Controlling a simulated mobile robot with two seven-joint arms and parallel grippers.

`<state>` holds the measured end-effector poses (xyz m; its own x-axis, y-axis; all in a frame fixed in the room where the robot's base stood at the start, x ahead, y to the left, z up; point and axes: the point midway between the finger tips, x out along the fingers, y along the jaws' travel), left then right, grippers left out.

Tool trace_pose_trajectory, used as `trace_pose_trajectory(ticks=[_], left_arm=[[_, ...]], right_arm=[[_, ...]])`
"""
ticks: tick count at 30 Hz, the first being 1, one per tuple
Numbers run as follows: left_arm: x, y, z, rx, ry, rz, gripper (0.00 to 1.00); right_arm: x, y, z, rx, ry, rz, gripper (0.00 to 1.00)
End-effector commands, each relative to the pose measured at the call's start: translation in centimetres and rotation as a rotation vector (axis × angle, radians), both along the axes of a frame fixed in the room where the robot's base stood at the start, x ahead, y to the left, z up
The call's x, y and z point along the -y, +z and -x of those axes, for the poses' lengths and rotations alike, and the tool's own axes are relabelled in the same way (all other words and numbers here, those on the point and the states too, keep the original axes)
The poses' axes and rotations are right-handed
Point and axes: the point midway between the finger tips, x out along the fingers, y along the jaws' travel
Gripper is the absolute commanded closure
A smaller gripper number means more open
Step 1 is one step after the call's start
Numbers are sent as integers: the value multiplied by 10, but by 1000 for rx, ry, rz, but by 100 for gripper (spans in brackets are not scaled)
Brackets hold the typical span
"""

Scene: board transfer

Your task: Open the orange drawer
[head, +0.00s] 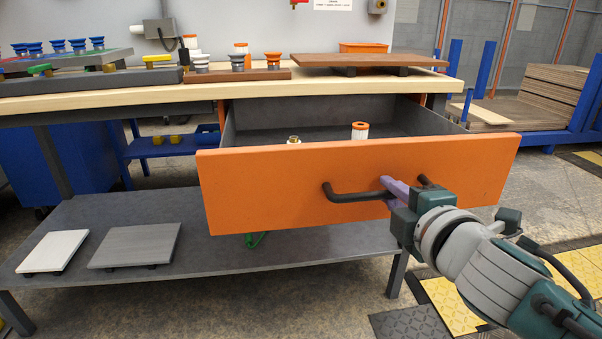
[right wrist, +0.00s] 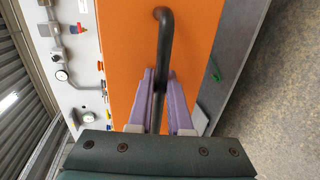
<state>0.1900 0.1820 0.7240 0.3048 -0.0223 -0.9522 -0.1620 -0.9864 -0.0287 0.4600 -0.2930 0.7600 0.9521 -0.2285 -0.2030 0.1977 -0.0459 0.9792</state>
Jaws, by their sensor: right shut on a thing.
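The orange drawer (head: 270,190) hangs under the wooden bench and stands pulled out, with its grey inside showing. A dark bar handle (head: 350,196) is on its front. My right gripper (head: 395,190) is shut on the handle, right of its middle. In the right wrist view the purple fingers of my right gripper (right wrist: 160,98) lie on both sides of the handle (right wrist: 164,40), against the orange drawer front (right wrist: 125,50). Inside the drawer are an orange-and-white cylinder (head: 360,131) and a small brass-coloured piece (head: 294,140). My left gripper does not show.
The bench top (head: 200,92) carries boards with blue and grey cups, an orange box (head: 363,47) and a wooden board (head: 368,62). A grey lower shelf (head: 190,215) with two small panels (head: 135,245) lies below the drawer. Floor is free at the right.

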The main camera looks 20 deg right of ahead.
Motion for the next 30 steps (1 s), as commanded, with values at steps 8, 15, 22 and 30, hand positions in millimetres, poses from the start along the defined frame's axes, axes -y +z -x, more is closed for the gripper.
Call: trace_pose_trajectory(ticks=[8, 15, 22, 30], left_arm=[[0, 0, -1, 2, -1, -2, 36], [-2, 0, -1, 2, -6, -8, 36], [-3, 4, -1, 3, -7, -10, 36], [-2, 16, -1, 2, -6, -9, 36]], right_arm=[[0, -1, 0, -1, 0, -1, 100], [0, 0, 0, -1, 0, 0, 71], [-2, 2, 8, -2, 0, -1, 71], [-14, 12, 55, -3, 0, -3, 71]])
